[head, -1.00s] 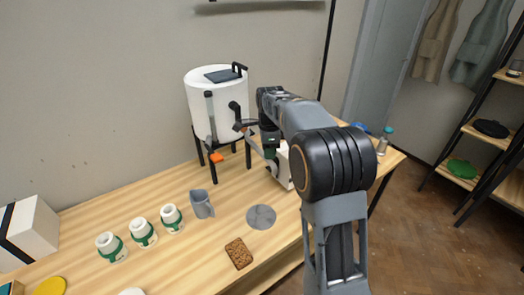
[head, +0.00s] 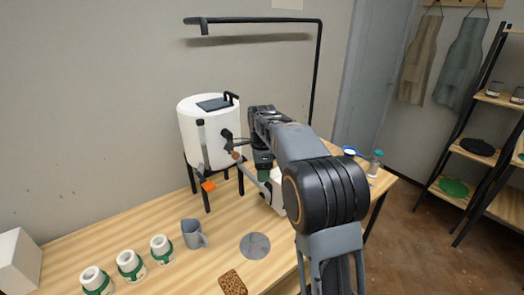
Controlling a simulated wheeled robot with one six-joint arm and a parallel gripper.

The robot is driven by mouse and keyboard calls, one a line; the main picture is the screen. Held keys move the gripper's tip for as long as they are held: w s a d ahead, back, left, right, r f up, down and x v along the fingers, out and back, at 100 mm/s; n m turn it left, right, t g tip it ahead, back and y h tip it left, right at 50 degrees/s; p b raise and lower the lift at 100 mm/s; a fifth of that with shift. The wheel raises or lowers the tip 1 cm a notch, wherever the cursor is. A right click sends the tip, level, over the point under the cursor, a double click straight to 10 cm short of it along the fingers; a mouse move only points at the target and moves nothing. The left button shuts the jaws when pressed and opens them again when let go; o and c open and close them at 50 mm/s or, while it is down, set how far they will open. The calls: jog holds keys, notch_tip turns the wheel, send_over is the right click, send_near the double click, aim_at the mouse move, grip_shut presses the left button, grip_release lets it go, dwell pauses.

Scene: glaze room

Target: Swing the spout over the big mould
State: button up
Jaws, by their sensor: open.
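A white tank (head: 207,133) stands on dark legs on the wooden table. A black fitting (head: 227,136) sticks out of its right side, with a brown knob (head: 235,155) beside it. A thin grey pipe (head: 252,176), which looks like the spout, slopes from there down to the right, toward a white block (head: 277,193), apparently the big mould. My arm hides much of this block. My gripper (head: 264,163) points down at the end of the arm, right of the knob, and is open. Its fingertips are mostly hidden, and I cannot tell whether they touch the pipe.
Several small white moulds with green bands (head: 131,265), a grey jug (head: 193,234), a grey disc (head: 255,245) and a brown sponge (head: 232,283) lie at the front. An orange piece (head: 208,186) hangs below the tank. A black overhead rail (head: 260,20) spans behind.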

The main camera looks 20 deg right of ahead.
notch_tip(320, 180, up, 11)
jog(key=shift+p, duration=0.45)
jog(key=shift+c, duration=0.3)
